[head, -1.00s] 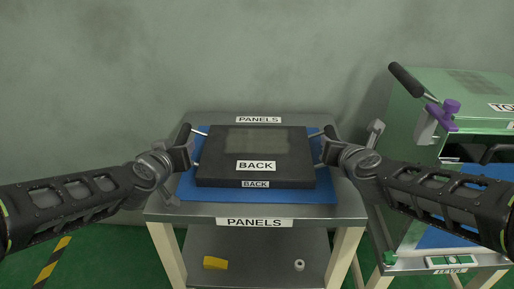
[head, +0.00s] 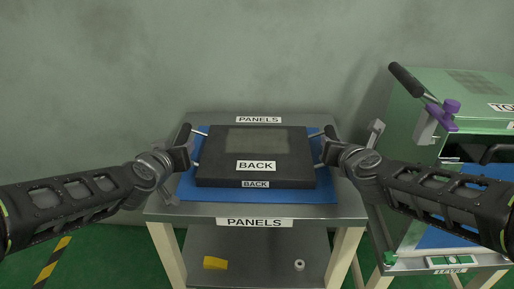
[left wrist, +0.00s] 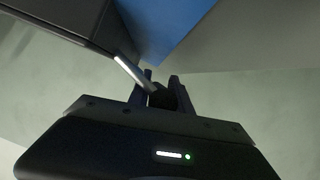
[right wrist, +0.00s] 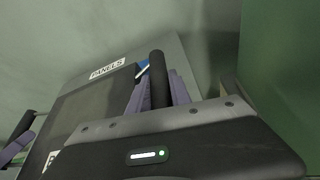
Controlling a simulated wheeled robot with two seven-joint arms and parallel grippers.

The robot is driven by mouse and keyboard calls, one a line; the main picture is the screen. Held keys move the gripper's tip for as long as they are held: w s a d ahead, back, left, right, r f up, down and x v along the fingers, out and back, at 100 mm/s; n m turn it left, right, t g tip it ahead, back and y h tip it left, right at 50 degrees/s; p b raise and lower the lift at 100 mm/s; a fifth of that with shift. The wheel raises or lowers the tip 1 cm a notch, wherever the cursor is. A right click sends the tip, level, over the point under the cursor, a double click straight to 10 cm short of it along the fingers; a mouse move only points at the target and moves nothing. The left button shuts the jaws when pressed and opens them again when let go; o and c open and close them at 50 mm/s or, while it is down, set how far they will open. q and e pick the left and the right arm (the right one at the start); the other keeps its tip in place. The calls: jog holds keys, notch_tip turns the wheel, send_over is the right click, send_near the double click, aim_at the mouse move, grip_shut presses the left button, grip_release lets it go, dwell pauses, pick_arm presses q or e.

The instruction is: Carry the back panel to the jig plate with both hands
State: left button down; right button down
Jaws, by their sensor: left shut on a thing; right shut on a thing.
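The back panel (head: 212,152) is a dark flat box with a grey window and BACK labels. It lies flat on a blue mat (head: 325,193) on the PANELS table. A handle stands out at each side. My left gripper (head: 188,150) is shut on the panel's left handle, and in the left wrist view the jaws (left wrist: 160,92) close around its dark grip. My right gripper (head: 326,148) is shut on the right handle, and in the right wrist view its dark grip (right wrist: 157,78) sits between the jaws. I cannot make out a jig plate for certain.
The PANELS table (head: 345,205) has a lower shelf with a yellow block (head: 214,263) and a small white ring (head: 299,265). A plain wall is behind.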

pick_arm(q)
jog(key=shift+f, duration=0.2)
pick_arm(e)
jog(key=shift+d+r, duration=0.1)
jog(key=shift+r, duration=0.05)
